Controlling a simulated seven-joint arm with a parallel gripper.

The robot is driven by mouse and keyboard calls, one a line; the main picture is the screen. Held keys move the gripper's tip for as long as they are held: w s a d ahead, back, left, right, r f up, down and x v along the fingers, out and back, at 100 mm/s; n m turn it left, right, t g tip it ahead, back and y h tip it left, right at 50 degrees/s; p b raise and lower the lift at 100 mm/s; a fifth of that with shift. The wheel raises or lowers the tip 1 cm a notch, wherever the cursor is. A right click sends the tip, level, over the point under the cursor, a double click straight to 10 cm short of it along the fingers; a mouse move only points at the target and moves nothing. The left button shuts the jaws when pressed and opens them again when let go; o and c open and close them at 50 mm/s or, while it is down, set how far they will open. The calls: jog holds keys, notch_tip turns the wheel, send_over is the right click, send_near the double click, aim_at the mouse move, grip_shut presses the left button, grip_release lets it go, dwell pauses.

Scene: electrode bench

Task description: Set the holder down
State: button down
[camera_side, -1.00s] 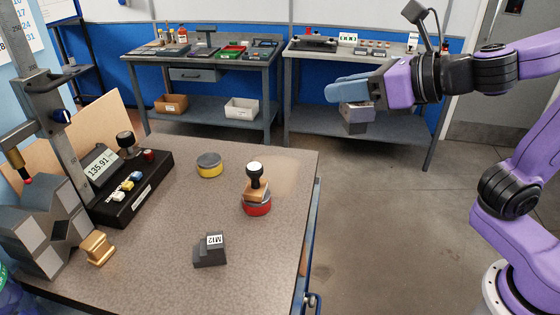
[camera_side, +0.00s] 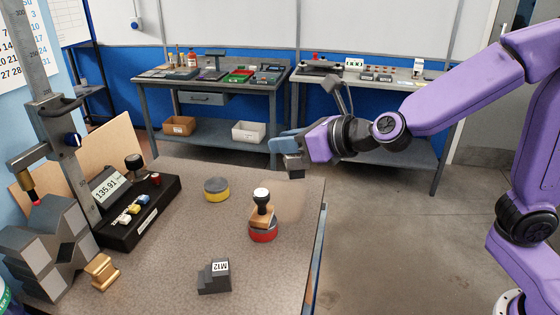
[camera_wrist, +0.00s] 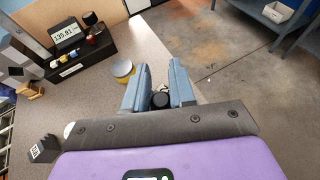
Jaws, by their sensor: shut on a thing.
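My gripper (camera_side: 284,148) is raised near the far right corner of the bench (camera_side: 190,250), with its blue-grey fingers shut on a dark grey block, the holder (camera_side: 294,170). The holder hangs below the fingers; I cannot tell its exact height over the bench edge. In the wrist view my gripper (camera_wrist: 160,88) has a dark rounded part between its fingers, probably the holder. The holder is mostly hidden there. A stamp with a wooden base and dark, pale-topped knob (camera_side: 262,208) stands on a red disc (camera_side: 263,232), nearer the camera than my gripper.
A yellow-rimmed disc (camera_side: 217,189) lies left of my gripper. A stepped grey block marked M12 (camera_side: 214,277) is near the front. A black display unit (camera_side: 140,210), a brass piece (camera_side: 102,271) and a V-block (camera_side: 45,245) stand left. Bench is clear between them.

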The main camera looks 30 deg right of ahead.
jog(key=shift+w+a+f, duration=0.1)
jog(key=shift+w+f, duration=0.15)
jog(key=shift+f, duration=0.55)
jog(key=shift+w+a+f, duration=0.15)
jog(key=shift+w+f, duration=0.1)
jog(key=shift+f, duration=0.6)
jog(key=shift+w+a+f, duration=0.1)
jog(key=shift+w+f, duration=0.15)
jog(key=shift+f, duration=0.55)
jog(key=shift+f, duration=0.1)
jog(key=c, duration=0.9)
grip_release()
jog(key=shift+f, duration=0.1)
jog(key=shift+c, duration=0.2)
jog(key=shift+r, duration=0.2)
jog(key=v, duration=1.2)
